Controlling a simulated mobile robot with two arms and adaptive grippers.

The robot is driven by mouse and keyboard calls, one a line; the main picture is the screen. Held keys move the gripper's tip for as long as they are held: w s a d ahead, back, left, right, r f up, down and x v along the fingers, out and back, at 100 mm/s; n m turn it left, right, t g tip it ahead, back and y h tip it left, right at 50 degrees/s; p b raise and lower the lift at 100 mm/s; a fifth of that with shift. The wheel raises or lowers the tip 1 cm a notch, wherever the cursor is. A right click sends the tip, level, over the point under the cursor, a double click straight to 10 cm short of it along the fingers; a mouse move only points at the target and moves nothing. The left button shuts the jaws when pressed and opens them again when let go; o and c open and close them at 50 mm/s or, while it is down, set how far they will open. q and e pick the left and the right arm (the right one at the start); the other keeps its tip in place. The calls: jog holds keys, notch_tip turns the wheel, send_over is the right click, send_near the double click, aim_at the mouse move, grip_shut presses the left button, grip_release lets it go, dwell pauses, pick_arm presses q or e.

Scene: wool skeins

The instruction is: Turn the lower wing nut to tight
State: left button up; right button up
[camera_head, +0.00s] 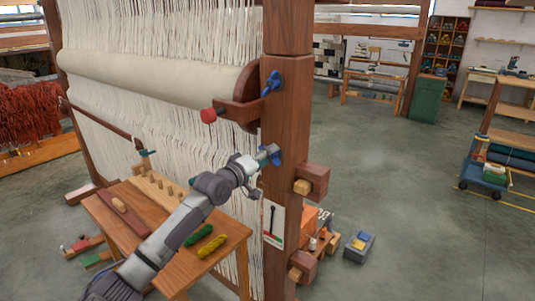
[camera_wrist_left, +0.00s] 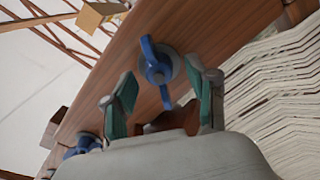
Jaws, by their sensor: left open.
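The lower blue wing nut (camera_head: 276,157) sits on the front face of the wooden loom post, mostly hidden by my left gripper (camera_head: 266,153) in the head view. My left gripper (camera_wrist_left: 162,78) is open, with one green-padded finger on each side of the nut; I see no clear contact. The upper wing nut (camera_head: 271,83) is higher on the same post. My right gripper is not in view.
The loom post (camera_head: 286,120) has wooden blocks (camera_head: 312,182) sticking out to the right. A white card (camera_head: 274,223) is on the post below the nut. A wooden bench (camera_head: 215,262) with green and yellow skeins stands below my arm. The floor at right is mostly clear.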

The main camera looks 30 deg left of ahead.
pick_arm(q)
jog(key=shift+w, duration=0.2)
grip_shut()
dwell(0.3)
